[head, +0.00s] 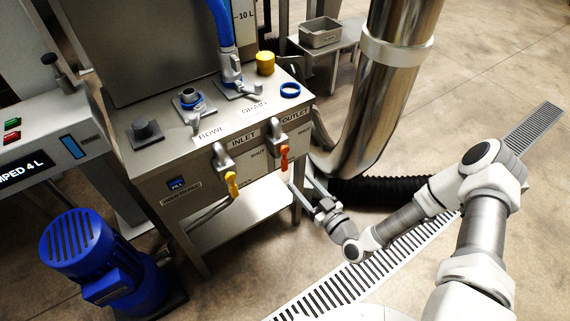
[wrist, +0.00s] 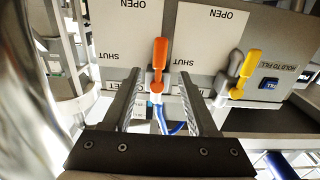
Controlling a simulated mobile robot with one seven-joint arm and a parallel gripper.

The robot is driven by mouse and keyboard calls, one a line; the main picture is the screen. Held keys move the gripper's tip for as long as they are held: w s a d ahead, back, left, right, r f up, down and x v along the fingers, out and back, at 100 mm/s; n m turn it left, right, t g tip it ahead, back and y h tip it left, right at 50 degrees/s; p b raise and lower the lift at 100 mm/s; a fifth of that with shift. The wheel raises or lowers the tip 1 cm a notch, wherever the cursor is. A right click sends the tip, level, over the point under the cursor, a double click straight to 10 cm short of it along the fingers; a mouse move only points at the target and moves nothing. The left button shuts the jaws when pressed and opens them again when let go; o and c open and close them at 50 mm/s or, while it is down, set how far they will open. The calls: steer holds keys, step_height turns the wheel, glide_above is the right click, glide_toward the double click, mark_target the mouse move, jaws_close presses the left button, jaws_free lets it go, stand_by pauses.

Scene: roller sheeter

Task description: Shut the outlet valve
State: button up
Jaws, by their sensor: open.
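The outlet valve has an orange lever (head: 284,157) on the front panel, below the OUTLET label. In the wrist view the orange lever (wrist: 159,62) points up the picture, toward the upside-down OPEN mark, with SHUT marked to its left. My gripper (head: 303,178) is just in front of the panel, to the lower right of the lever in the head view. In the wrist view my gripper (wrist: 159,76) is open, with one finger on each side of the lever. I see gaps between the fingers and the lever, and cannot tell how deep it sits between them.
The inlet valve's yellow lever (head: 231,184) hangs left of the outlet lever; it also shows in the wrist view (wrist: 243,72). A large steel pipe (head: 390,80) and black corrugated hose (head: 380,190) lie to the right. A blue motor (head: 85,260) stands at lower left.

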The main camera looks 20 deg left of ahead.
mark_target(286, 165)
steer(key=b+x, duration=0.1)
steer(key=x, duration=0.8)
steer(key=shift+w+a, duration=0.25)
steer(key=shift+c, duration=0.3)
jaws_close()
stand_by(0.6)
